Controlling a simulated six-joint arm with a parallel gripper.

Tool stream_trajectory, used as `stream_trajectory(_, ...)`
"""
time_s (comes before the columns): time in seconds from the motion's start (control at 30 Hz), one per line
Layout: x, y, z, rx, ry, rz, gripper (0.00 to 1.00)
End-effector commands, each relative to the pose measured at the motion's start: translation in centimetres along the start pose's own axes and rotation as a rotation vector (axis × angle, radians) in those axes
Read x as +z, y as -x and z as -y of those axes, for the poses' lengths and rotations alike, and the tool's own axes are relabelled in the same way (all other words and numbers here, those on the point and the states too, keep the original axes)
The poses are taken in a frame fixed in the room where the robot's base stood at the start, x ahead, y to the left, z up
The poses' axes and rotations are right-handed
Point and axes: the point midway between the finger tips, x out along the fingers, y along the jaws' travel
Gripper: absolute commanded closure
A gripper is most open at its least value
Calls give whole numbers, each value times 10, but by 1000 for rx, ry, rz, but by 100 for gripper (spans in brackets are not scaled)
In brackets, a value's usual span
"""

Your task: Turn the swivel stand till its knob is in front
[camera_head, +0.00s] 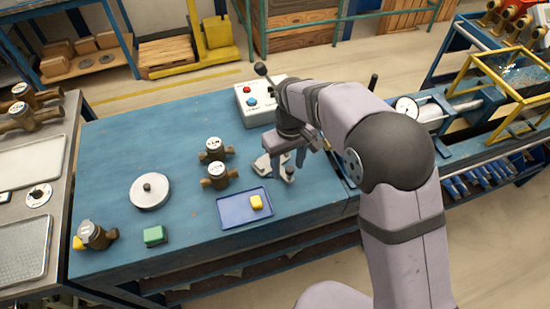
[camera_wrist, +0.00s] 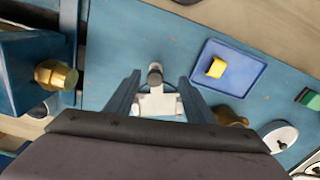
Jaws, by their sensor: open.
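The swivel stand shows as a pale grey plate (camera_head: 262,166) on the blue bench, partly hidden under my gripper. In the wrist view its plate (camera_wrist: 158,103) lies between my fingers. Its dark upright knob (camera_head: 290,171) is at the plate's right, near side in the head view. The knob (camera_wrist: 155,72) also stands between my fingertips in the wrist view. My gripper (camera_head: 289,163) is open and points down, with one finger on each side of the knob. I cannot tell whether either finger touches it.
A blue tray (camera_head: 227,212) with a yellow block (camera_head: 256,202) lies just in front. Two brass meters (camera_head: 215,176) stand to the left. A round grey disc (camera_head: 150,192) and green block (camera_head: 155,236) lie farther left. A control box (camera_head: 250,114) stands behind; a brass fitting (camera_wrist: 55,75) is nearby.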

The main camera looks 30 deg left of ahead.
Motion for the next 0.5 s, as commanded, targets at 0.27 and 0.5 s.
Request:
stream_trajectory(0.27,0,0,5,0,2,0,52)
stream_trajectory(0.5,0,0,7,0,1,0,52)
